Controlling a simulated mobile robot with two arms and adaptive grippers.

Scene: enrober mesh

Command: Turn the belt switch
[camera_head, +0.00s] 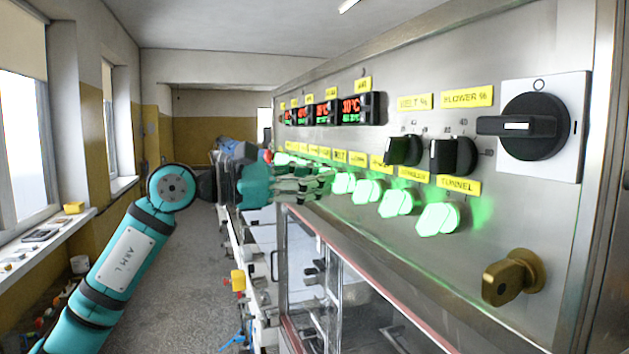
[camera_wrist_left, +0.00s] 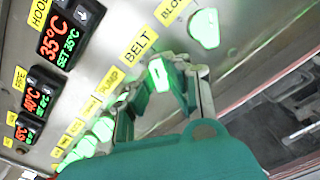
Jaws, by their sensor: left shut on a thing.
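The belt switch (camera_wrist_left: 158,75) is a knob glowing green, beside the yellow BELT label (camera_wrist_left: 138,46) in the left wrist view. My left gripper (camera_wrist_left: 161,88) has its teal and grey fingers on either side of this knob and is shut on it. In the head view my left gripper (camera_head: 318,184) reaches the row of green switches from the left, and its fingers hide part of the row. The exact angle of the belt switch is hard to tell. My right gripper is in neither view.
Neighbouring green switches (camera_head: 437,218) stand close on the steel panel (camera_head: 395,255). Red temperature displays (camera_head: 350,108), black dials (camera_head: 452,155), a large rotary switch (camera_head: 535,126) and a brass key-like knob (camera_head: 513,277) also project. A glazed cabinet (camera_head: 303,245) lies below; the aisle floor (camera_head: 190,270) is open.

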